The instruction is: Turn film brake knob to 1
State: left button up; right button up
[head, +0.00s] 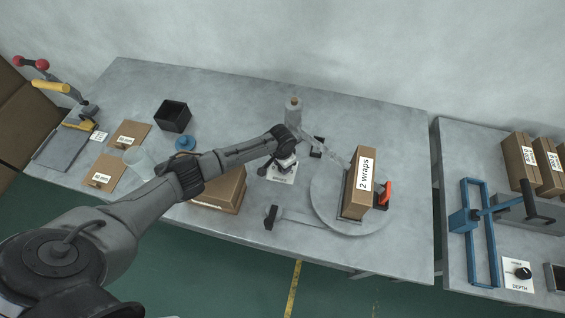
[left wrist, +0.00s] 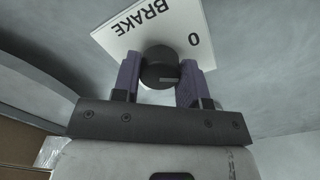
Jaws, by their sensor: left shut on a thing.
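The film brake knob (left wrist: 160,57) is a dark round knob in front of a white plate (left wrist: 118,42) reading "BRAKE" and "0", seen upside down in the left wrist view. A short light mark shows on the knob's face. My left gripper (left wrist: 161,68) is shut on the knob, one finger on each side. In the head view my left gripper (head: 287,164) is over the white brake plate (head: 281,177), and the knob is mostly hidden there. Other numbers on the plate are out of sight. My right gripper is not in view.
A film roll (head: 293,113) stands behind the plate. To the right, a carton marked "2 wraps" (head: 359,185) stands on a round turntable (head: 325,199) with an orange-red part beside it. A carton (head: 228,194) lies under my left arm. A black bin (head: 172,116) stands further left.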

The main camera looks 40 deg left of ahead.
pick_arm(q)
jog(key=m, duration=0.3)
jog(key=shift+p, duration=0.3)
jog(key=shift+m, duration=1.3)
jog(key=o, duration=0.9)
notch_tip(320, 180, up, 14)
jog(key=shift+w+a+f+p, duration=0.1)
jog(key=shift+w+p, duration=0.05)
jog(key=shift+p, duration=0.8)
